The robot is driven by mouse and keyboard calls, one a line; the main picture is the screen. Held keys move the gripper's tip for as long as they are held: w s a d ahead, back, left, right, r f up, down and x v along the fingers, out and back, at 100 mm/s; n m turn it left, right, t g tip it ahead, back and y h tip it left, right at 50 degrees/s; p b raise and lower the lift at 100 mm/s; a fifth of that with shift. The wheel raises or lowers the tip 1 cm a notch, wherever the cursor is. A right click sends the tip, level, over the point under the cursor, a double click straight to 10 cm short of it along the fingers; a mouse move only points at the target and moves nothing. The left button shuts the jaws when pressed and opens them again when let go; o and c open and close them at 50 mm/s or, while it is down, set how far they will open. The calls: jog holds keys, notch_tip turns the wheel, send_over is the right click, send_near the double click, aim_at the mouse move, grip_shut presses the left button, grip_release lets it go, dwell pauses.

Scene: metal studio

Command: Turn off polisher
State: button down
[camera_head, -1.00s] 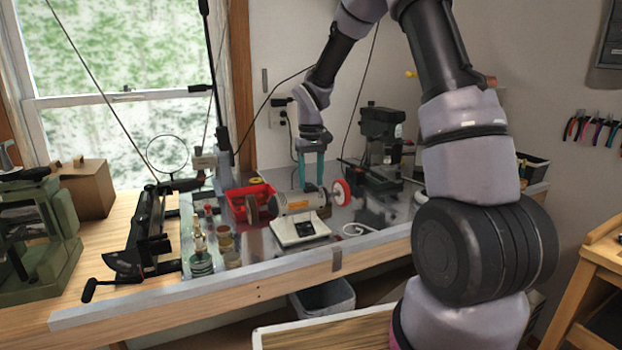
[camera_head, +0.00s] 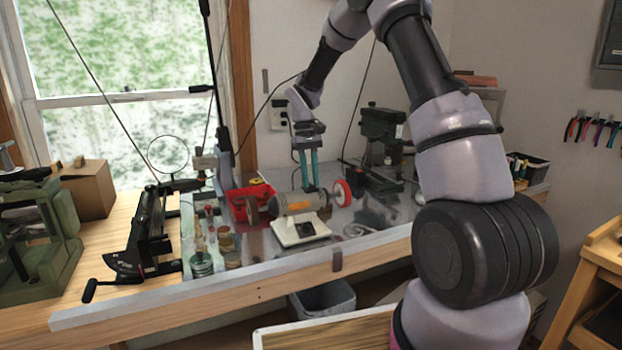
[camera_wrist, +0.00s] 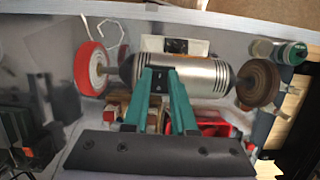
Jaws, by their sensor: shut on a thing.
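The polisher stands on the bench, with a silver motor housing (camera_head: 298,204), a white base (camera_head: 301,231) and a dark switch (camera_head: 306,229) on the base's front. A red and white wheel (camera_head: 342,192) is on its right and a brown wheel (camera_head: 252,210) on its left. The wrist view shows the housing (camera_wrist: 203,77) with the switch (camera_wrist: 176,46) beyond it. My gripper (camera_head: 310,188) comes down behind the housing. Its teal fingers (camera_wrist: 160,72) are close together at the housing, shut on the polisher. The exact contact at the tips is hidden.
A red bin (camera_head: 248,192) stands behind the polisher at the left. Jars (camera_head: 202,264) stand front left, and a dark drill press (camera_head: 380,140) stands at the right. A white cord (camera_head: 358,230) lies right of the base. Bare bench top lies in front.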

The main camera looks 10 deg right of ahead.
jog(key=c, duration=0.7)
grip_release()
jog(key=shift+r, duration=0.1)
jog(key=v, duration=1)
jog(key=shift+w+r, duration=0.2)
jog(key=shift+r, duration=0.1)
jog(key=s+d+r+m+t+y, duration=0.1)
jog(key=s+d+r+t, duration=0.1)
jog(key=s+r, duration=0.55)
jog(key=s+d+r+m+t, duration=0.2)
jog(key=s+r+t, duration=0.1)
jog(key=s+r, duration=0.4)
jog(key=s+m+t, duration=0.1)
jog(key=s, duration=0.4)
jog(key=s+d+f+m+t+y, duration=0.1)
jog(key=s+t, duration=0.1)
jog(key=s, duration=0.3)
jog(key=s+d+m+t, duration=0.1)
jog(key=s+t, duration=0.1)
jog(key=s, duration=0.4)
jog(key=shift+d+f+y, duration=0.15)
jog(key=shift+f+y, duration=0.05)
jog(key=shift+y, duration=0.1)
